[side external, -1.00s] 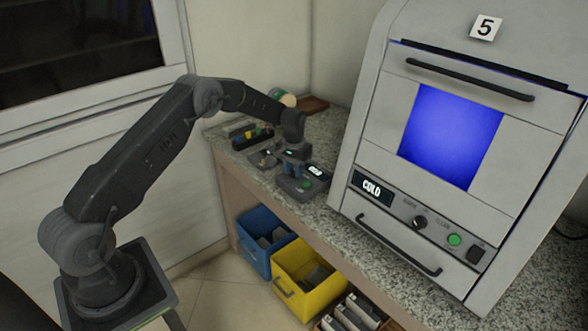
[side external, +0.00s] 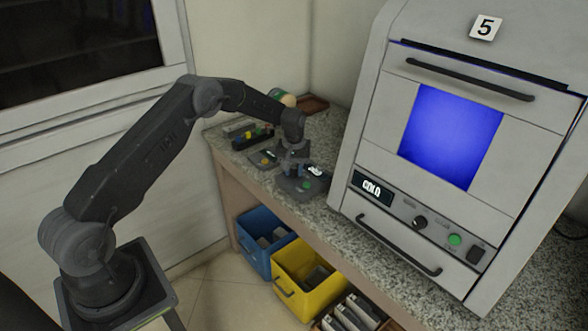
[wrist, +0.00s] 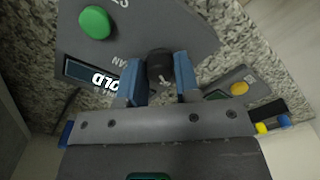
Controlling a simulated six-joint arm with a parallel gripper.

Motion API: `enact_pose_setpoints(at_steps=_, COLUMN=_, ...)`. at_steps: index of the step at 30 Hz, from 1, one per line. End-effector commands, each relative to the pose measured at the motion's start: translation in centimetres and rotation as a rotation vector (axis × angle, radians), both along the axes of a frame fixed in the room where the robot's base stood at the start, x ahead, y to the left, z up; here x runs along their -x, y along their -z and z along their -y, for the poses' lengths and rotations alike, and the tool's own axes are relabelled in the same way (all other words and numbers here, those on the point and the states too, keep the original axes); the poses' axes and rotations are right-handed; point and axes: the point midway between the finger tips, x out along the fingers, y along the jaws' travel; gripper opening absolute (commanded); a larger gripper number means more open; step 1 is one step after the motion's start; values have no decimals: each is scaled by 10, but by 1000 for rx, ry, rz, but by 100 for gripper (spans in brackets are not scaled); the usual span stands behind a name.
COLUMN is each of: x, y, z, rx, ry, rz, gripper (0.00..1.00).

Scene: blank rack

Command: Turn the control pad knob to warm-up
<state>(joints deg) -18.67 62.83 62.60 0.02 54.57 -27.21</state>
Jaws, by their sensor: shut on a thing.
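The control pad (side external: 309,184) is a dark grey panel on the granite counter, with a green button (wrist: 95,22) and a small display (wrist: 92,76) whose visible letters read "OLD" in the wrist view. Its black knob (wrist: 159,65) with a pale pointer mark sits between my fingers. My gripper (wrist: 160,78) has blue fingertips, one on each side of the knob, and is shut on it. In the side view my gripper (side external: 292,170) points down over the pad and hides the knob.
The large grey machine (side external: 455,150) with a blue lit window stands right of the pad. A second small panel with a yellow button (wrist: 239,88) lies beside the pad. A rack with coloured pieces (side external: 252,138) is behind. Blue (side external: 262,262) and yellow (side external: 299,300) bins stand below the counter.

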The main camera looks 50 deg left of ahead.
Motion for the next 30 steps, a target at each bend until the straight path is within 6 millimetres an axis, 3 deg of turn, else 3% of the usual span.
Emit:
enact_pose_setpoints(at_steps=8, x=0, y=0, z=0, rx=1, ry=-3, rz=1, gripper=6)
enact_pose_setpoints(at_steps=9, x=0, y=0, z=0, rx=1, ry=-3, rz=1, gripper=33)
enact_pose_setpoints(at_steps=16, x=0, y=0, z=0, rx=1, ry=-1, rz=1, gripper=55)
enact_pose_setpoints(at_steps=25, x=0, y=-4, z=0, rx=0, ry=0, rz=1, gripper=55)
enact_pose_setpoints(at_steps=30, x=-1, y=-26, z=0, rx=-1, ry=0, rz=4, gripper=55)
